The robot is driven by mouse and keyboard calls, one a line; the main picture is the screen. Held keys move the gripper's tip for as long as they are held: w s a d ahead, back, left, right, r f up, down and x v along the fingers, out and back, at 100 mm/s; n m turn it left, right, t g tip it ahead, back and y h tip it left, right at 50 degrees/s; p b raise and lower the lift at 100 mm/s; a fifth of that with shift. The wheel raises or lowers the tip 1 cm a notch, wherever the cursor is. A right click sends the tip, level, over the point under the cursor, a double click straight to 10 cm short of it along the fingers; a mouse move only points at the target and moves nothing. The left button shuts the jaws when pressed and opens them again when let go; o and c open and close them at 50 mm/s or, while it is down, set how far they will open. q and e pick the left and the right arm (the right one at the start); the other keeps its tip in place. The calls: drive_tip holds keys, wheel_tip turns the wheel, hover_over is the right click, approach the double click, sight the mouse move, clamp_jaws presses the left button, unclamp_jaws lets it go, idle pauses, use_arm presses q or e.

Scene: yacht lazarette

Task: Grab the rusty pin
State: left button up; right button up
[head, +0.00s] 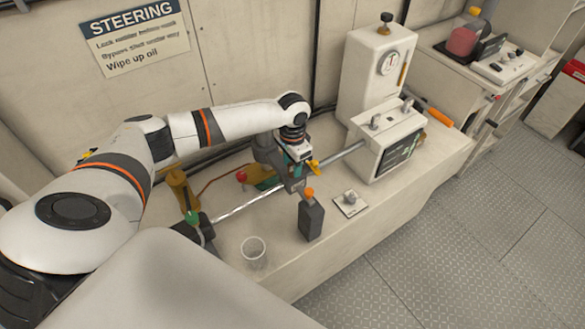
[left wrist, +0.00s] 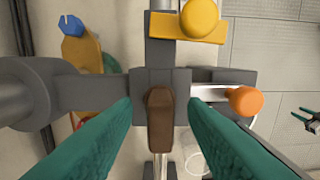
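The rusty pin (left wrist: 160,112) is a brown, rounded upright piece at the grey block in the middle of the left wrist view. In the head view I cannot make it out behind my gripper. My left gripper (head: 298,166) is over the linkage on the bench. In the left wrist view its two teal fingers (left wrist: 160,125) stand on either side of the pin, with a gap on each side. What looks like my right gripper (left wrist: 312,119) shows small at the right edge there, too cut off to judge.
A dark block with an orange knob (head: 309,193) stands just right of my left gripper, and a clear cup (head: 253,252) stands nearer. A silver rod (head: 243,204) runs along the bench.

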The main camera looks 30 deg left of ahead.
use_arm(q)
clamp_jaws()
drive_tip(key=shift+r, duration=0.15)
